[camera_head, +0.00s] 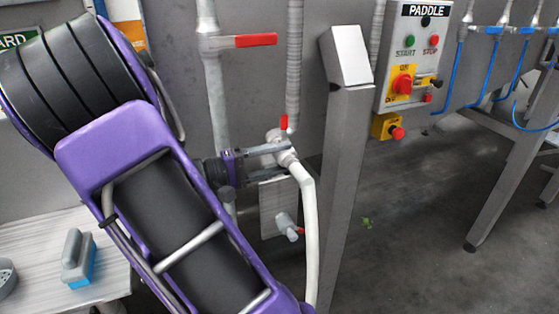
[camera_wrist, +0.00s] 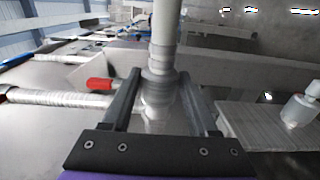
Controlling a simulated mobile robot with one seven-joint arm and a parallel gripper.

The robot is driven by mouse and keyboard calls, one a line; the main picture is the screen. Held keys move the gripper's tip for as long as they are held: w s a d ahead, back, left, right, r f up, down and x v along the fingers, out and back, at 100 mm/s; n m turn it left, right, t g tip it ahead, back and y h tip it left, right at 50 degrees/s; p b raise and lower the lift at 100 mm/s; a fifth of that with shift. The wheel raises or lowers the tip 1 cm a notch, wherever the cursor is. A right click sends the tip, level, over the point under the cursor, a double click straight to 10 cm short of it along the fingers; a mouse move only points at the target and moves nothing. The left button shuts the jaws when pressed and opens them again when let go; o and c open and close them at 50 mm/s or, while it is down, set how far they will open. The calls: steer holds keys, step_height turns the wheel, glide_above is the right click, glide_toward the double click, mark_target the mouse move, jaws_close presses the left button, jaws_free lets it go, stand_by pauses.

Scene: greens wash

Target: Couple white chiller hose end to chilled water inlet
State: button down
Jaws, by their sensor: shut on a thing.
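The white chiller hose (camera_head: 310,215) rises from below and bends over at its top, where its thick collared end (camera_head: 283,150) sits in my gripper. My gripper (camera_head: 272,152) is shut on that end. In the wrist view the collared end (camera_wrist: 158,92) lies between the two fingers (camera_wrist: 158,80), and the hose (camera_wrist: 165,30) runs away past the fingertips. A grey fitting with a red part (camera_head: 287,226) stands on a pale plate (camera_head: 270,200) below my gripper, apart from the hose end. It also shows at right in the wrist view (camera_wrist: 300,110). I cannot tell whether it is the chilled water inlet.
A steel post (camera_head: 345,140) stands close right of the hose. A ribbed pipe with a red tip (camera_head: 284,122) hangs just above my gripper. A pipe with a red lever (camera_head: 255,41) runs behind. The paddle control box (camera_head: 408,60) is at upper right.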

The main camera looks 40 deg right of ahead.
steer(key=shift+w+d, duration=0.25)
steer(key=shift+w, duration=0.4)
steer(key=shift+w+d, duration=0.2)
steer(key=shift+w, duration=0.45)
steer(key=shift+c, duration=0.4)
jaws_free()
steer(key=shift+w+a, duration=0.1)
steer(key=v, duration=1.7)
steer(key=shift+b, duration=0.4)
